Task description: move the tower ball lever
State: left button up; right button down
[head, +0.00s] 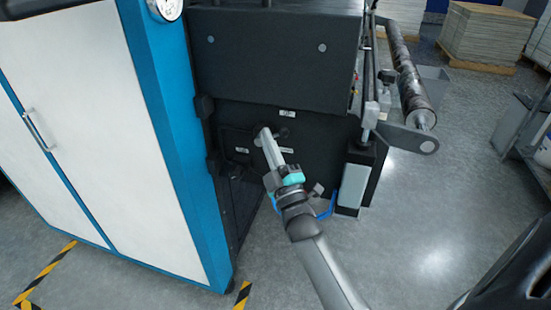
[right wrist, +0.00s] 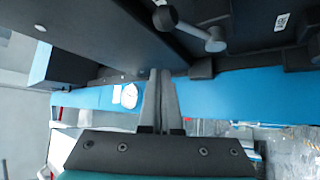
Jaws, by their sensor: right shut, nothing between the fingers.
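The tower ball lever shows in the right wrist view as a grey arm (right wrist: 190,30) with a dark ball (right wrist: 165,18) at one end and a rounded pivot (right wrist: 215,42) on the dark panel. In the head view a small dark part of it (head: 284,132) shows just right of my fingertips; the rest is hard to make out. My right gripper (head: 265,131) is shut and empty in front of the panel. In the right wrist view its fingers (right wrist: 160,76) are together, below the ball and apart from it in the picture. My left gripper is not in view.
A dark machine panel (head: 320,135) with small white labels surrounds the lever. A blue-and-white cabinet (head: 90,120) stands close on the left. A dark box (head: 275,50) overhangs above. A roller (head: 410,85) juts out on the right. Floor (head: 440,220) is open at lower right.

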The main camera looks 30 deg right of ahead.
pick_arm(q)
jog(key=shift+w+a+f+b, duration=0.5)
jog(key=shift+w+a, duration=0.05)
pick_arm(e)
jog(key=d, duration=0.2)
jog(key=w+d+f, duration=0.1)
jog(key=shift+d+f, duration=0.1)
jog(key=shift+d, duration=0.15)
